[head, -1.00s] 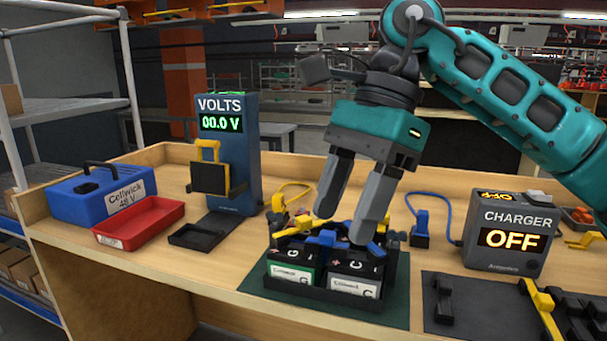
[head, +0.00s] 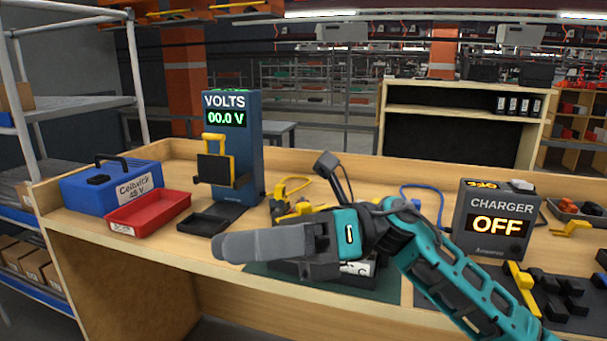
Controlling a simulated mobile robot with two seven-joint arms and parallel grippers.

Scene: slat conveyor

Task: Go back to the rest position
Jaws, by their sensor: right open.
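My right gripper (head: 222,246) shows in the head view, its grey fingers pointing left in front of the bench. It is open and I see nothing between the fingers; they overlap from this angle. My teal right arm comes in from the lower right. Behind the gripper, the black battery tray (head: 300,270) stands on a green mat (head: 375,285), mostly hidden by the hand. A white label on a battery (head: 357,268) shows below the wrist. My left gripper is not in view.
The volt meter (head: 233,150) reads 00.0 V. A blue case (head: 105,190) and a red tray (head: 150,212) are at left. The charger (head: 493,222), reading OFF, stands at right beside a dark mat with yellow and black parts. The bench's front edge (head: 150,255) runs below the gripper.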

